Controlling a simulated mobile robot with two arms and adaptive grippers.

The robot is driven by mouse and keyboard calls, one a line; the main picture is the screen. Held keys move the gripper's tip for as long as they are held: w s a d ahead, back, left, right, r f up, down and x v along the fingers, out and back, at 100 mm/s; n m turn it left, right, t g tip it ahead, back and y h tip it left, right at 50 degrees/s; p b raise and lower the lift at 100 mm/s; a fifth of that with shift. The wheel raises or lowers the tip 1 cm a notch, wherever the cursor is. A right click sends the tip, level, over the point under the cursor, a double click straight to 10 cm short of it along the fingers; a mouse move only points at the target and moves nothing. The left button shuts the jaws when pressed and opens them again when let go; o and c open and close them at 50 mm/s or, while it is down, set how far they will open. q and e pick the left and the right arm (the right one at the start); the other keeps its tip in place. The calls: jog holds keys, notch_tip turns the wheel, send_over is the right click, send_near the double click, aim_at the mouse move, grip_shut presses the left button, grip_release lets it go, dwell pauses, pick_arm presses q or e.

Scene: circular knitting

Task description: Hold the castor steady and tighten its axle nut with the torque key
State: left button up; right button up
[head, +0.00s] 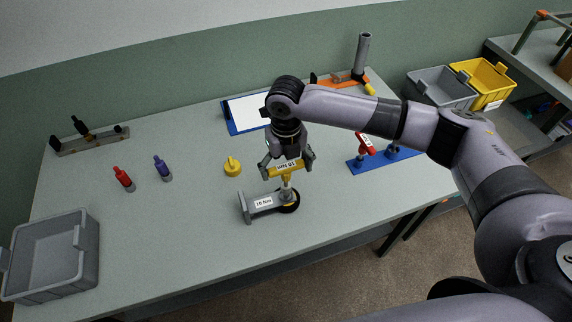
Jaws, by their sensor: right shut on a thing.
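My right gripper (286,166) is shut on a yellow torque key (285,170) with a white label. The key points down, its shaft reaching the castor's black wheel (290,202). Whether the key tip is seated on the axle nut is too small to tell; the nut itself is hidden. The castor sits at a grey bracket (247,207) with a white label that seems to read 10 Nm, near the table's front. My left gripper is out of view.
A yellow knob-like piece (232,167) and a red (123,178) and a blue (162,169) handled tool stand left on the table (190,225). A blue rack (402,156) with a red-handled key is at right. An empty grey crate (52,254) is at front left. A clipboard (246,112) lies behind.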

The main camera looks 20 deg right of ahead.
jog(key=shift+p, duration=0.7)
dwell(1.0)
jog(key=shift+f+b, duration=0.7)
jog(key=shift+f, duration=0.65)
jog(key=o, duration=1.2)
jog(key=shift+r, duration=0.1)
notch_tip(320, 180, up, 12)
